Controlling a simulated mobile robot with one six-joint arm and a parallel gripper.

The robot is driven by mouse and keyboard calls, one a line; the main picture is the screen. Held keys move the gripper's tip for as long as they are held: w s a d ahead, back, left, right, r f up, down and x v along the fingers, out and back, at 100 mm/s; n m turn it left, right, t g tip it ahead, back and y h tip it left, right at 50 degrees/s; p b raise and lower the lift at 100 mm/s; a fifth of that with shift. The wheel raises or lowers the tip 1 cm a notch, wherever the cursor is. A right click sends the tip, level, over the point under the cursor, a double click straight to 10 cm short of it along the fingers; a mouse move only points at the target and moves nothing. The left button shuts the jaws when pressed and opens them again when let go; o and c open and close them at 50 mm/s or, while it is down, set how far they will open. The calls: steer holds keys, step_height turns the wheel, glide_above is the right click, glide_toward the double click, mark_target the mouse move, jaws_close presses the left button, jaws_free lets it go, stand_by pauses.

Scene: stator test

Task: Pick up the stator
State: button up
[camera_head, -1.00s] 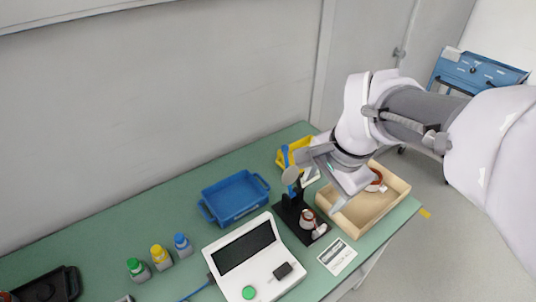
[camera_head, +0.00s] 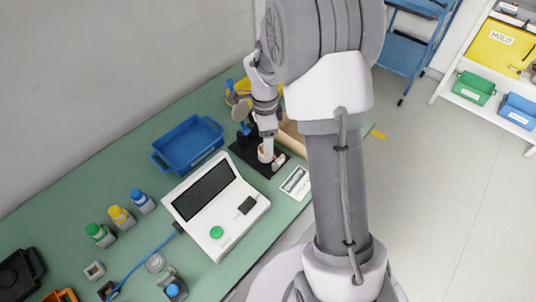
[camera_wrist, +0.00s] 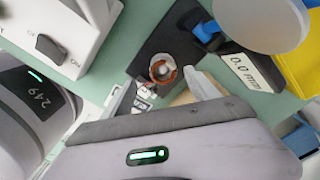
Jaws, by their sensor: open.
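The stator (camera_wrist: 163,69), a small round part with a copper-coloured ring and pale core, sits on the black fixture plate (camera_wrist: 181,31). It also shows in the head view (camera_head: 265,153), partly hidden by my gripper (camera_head: 267,140). In the wrist view my gripper (camera_wrist: 163,95) is open, with one finger on each side of the picture's middle. The stator appears just beyond the fingertips, roughly between them. Nothing is held. I cannot tell whether the fingertips are level with the stator or above it.
A white console (camera_head: 215,204) with a dark screen stands left of the plate. A blue tray (camera_head: 187,146) lies behind. The wooden box (camera_head: 291,139) is mostly hidden behind my arm. A gauge with a round grey disc (camera_wrist: 262,18) stands close beside the stator.

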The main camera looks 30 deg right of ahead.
steer(key=f, duration=0.1)
steer(key=f+b, duration=0.1)
steer(key=f, duration=0.2)
steer(key=shift+w+d+f+b, duration=0.15)
steer(key=shift+w+f+b, duration=0.15)
steer(key=shift+b, duration=0.1)
steer(key=shift+s+r, duration=0.1)
steer(key=shift+r, duration=0.1)
steer(key=shift+c, duration=0.4)
jaws_close()
